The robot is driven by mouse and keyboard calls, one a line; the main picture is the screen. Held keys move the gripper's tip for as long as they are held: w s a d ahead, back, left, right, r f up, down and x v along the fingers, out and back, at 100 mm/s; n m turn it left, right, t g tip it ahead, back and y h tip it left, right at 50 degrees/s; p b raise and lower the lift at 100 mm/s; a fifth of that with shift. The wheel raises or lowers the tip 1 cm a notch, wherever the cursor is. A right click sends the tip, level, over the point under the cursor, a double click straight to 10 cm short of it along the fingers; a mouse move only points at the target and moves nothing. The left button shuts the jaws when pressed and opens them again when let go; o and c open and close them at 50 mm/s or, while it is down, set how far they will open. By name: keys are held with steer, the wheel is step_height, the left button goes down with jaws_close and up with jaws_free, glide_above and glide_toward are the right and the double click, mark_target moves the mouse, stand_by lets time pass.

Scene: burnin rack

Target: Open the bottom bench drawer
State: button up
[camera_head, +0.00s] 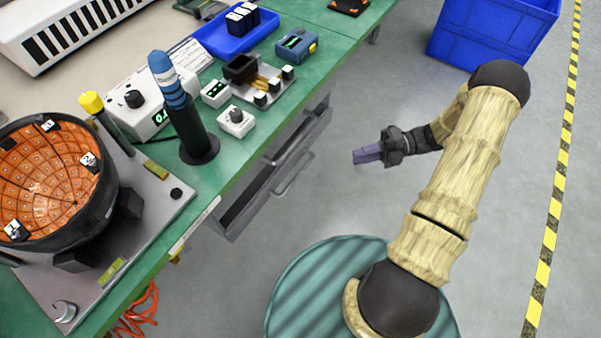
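The grey bench drawers (262,196) sit under the right edge of the green-topped bench. They are seen steeply from above, and the bench top hides part of them. Bar handles show on their fronts, and the lower handle (293,176) sticks out over the floor. How far each drawer is open is hard to tell. My gripper (361,156) has purple fingers pointing left toward the drawers. It is apart from the handles, with a gap of bare floor between. The fingers look like one block from here, so their opening cannot be told. Nothing is seen held.
The green bench (232,165) carries a dark bowl with an orange inside (50,180), a blue-topped cylinder (175,95), a blue tray (228,38) and small devices. A blue bin (480,40) stands at the back right. Orange cables (135,310) hang under the bench. Floor before the drawers is clear.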

mark_target(301, 171)
steer(key=shift+a, duration=0.1)
steer(key=a+b, duration=0.1)
steer(key=a, duration=0.4)
steer(key=s+a+f+b, duration=0.1)
steer(key=a, duration=0.5)
steer(key=s+a+f+b, duration=0.1)
steer(key=a, duration=0.5)
steer(key=shift+s+f, duration=0.2)
steer(key=shift+f, duration=0.05)
jaws_close()
